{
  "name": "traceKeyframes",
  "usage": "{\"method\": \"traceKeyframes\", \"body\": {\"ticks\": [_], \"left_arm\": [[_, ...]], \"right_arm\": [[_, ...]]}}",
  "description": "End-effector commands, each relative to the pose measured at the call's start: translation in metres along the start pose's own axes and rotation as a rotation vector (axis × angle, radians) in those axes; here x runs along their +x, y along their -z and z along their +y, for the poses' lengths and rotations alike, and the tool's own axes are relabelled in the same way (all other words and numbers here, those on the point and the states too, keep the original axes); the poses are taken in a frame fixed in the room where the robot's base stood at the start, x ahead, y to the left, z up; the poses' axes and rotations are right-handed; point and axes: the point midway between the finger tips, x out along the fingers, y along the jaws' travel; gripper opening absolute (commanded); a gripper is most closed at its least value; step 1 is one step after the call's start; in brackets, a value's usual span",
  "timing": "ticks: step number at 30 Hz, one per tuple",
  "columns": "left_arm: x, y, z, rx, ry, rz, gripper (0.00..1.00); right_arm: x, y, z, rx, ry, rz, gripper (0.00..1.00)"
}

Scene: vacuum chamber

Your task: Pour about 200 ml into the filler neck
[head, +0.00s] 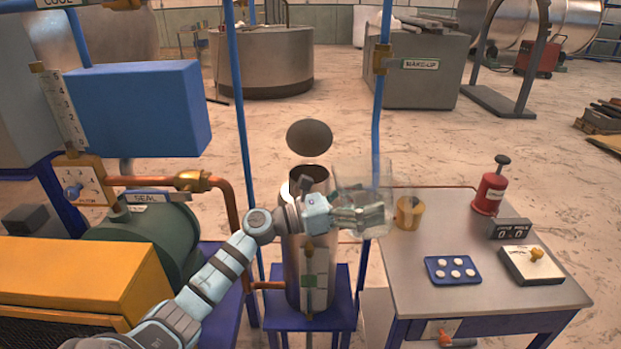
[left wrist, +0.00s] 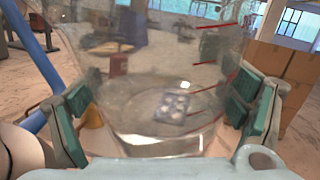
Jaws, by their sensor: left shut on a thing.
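A clear jug (head: 388,178) with red graduation marks is held by my left gripper (head: 360,214), which is shut on it. In the left wrist view the jug (left wrist: 165,60) fills the middle, between the green pads of the left gripper (left wrist: 162,112). The filler neck (head: 309,176) is the dark open top of a tall steel cylinder (head: 294,255). A round lid (head: 310,137) shows just above the opening. The jug is right of the neck and apart from it, looking roughly upright. My left forearm crosses in front of the cylinder. My right gripper is out of view.
A grey table (head: 420,248) at right bears a yellow cup (head: 409,213), a red canister (head: 489,192), a blue tray (head: 453,270), a small display (head: 510,229) and a switch box (head: 531,266). Blue posts (head: 377,120) stand behind the cylinder. A copper pipe (head: 228,200) runs left of it.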

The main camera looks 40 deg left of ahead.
Motion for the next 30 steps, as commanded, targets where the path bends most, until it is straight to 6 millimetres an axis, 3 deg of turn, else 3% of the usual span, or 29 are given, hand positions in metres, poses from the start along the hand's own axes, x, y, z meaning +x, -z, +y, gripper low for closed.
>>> {"method": "traceKeyframes", "body": {"ticks": [18,30], "left_arm": [[-0.008,-0.039,0.013,-0.327,-0.006,-0.228,0.4],[-0.01,-0.041,0.014,-0.471,-0.009,-0.328,0.4]], "right_arm": [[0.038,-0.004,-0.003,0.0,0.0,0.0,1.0],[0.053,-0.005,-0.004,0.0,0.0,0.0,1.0]]}}
